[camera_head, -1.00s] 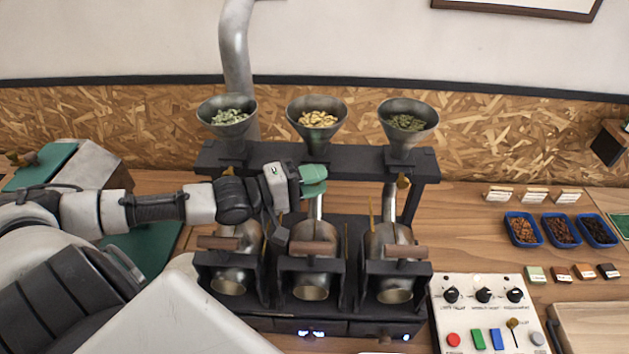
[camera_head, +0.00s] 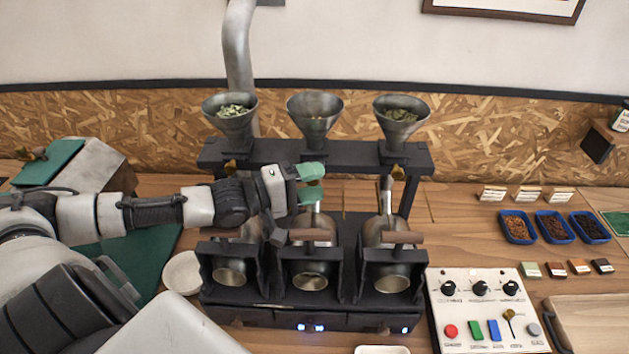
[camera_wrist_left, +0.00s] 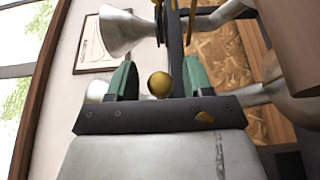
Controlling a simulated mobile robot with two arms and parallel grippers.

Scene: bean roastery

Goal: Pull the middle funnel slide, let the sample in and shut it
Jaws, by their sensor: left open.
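The middle funnel (camera_head: 315,118) stands on the black rack, with only a little left at its bottom. Below it is the middle roaster drum (camera_head: 310,262) with a brown wooden handle. My left gripper (camera_head: 311,184) has its green fingers just under the middle funnel, apart from each other. In the left wrist view a round brass knob (camera_wrist_left: 159,84) sits between the open fingers of the gripper (camera_wrist_left: 158,76); I cannot tell if they touch it. The middle slide is hidden by the gripper in the head view. My right gripper is not in view.
The left funnel (camera_head: 230,118) and right funnel (camera_head: 402,120) hold greenish beans and have brass knobs below. A control panel (camera_head: 484,318), blue sample trays (camera_head: 517,228) and a wooden board (camera_head: 600,325) lie right. A white bowl (camera_head: 183,272) stands left of the roaster.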

